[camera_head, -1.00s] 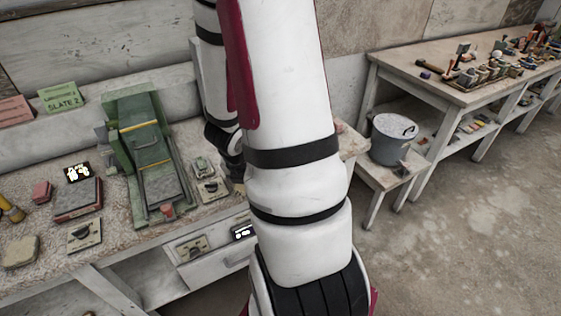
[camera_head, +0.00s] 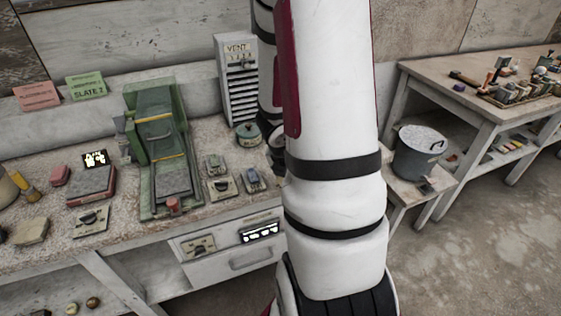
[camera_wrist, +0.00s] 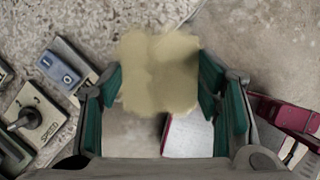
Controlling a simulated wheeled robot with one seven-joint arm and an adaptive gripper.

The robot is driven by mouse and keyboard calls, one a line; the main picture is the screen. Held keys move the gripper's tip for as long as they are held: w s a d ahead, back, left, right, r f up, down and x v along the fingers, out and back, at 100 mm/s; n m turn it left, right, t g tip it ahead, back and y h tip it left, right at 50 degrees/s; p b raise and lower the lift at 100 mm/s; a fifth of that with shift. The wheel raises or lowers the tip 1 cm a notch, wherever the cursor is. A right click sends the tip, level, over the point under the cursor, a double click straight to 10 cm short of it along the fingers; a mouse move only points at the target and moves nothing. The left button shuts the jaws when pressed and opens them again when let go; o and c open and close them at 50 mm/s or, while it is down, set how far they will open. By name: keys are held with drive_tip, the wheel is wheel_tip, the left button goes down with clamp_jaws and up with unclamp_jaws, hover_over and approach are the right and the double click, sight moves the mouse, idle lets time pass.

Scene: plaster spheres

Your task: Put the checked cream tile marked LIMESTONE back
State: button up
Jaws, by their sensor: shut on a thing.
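My gripper (camera_wrist: 160,82) shows in the wrist view, its two green-padded fingers on either side of a cream slab (camera_wrist: 158,70). The gripper is shut on this slab, which appears to be the limestone tile. The slab has an uneven outline and a blurred face; I cannot make out checks or a LIMESTONE mark. It is held above the bench's edge, with the floor partly below. In the head view my arm hides the gripper and the slab.
The bench (camera_head: 130,222) holds a green machine (camera_head: 153,105), a red-sided block (camera_head: 92,185), a SLATE 2 card (camera_head: 86,87) and a VENT unit (camera_head: 238,85). A SPEED knob plate (camera_wrist: 37,115) and blue switch (camera_wrist: 62,72) lie left below my gripper. A bucket (camera_head: 418,155) stands right.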

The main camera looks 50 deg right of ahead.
drive_tip(key=w+d+p, duration=0.1)
drive_tip(key=w+d, duration=0.1)
drive_tip(key=w, duration=0.1)
drive_tip(key=w+d+p, duration=0.2)
drive_tip(key=w+d, duration=0.1)
drive_tip(key=w+d+f+p, duration=0.1)
drive_tip(key=w+d, duration=0.1)
drive_tip(key=shift+w+d+p, duration=0.35)
drive_tip(key=shift+w+d, duration=0.05)
drive_tip(key=shift+w+f, duration=0.1)
drive_tip(key=shift+f, duration=1.65)
drive_tip(key=shift+f+b, duration=0.2)
drive_tip(key=shift+b, duration=0.1)
drive_tip(key=o, duration=1.4)
drive_tip(key=shift+o, duration=0.4)
drive_tip(key=shift+r, duration=0.1)
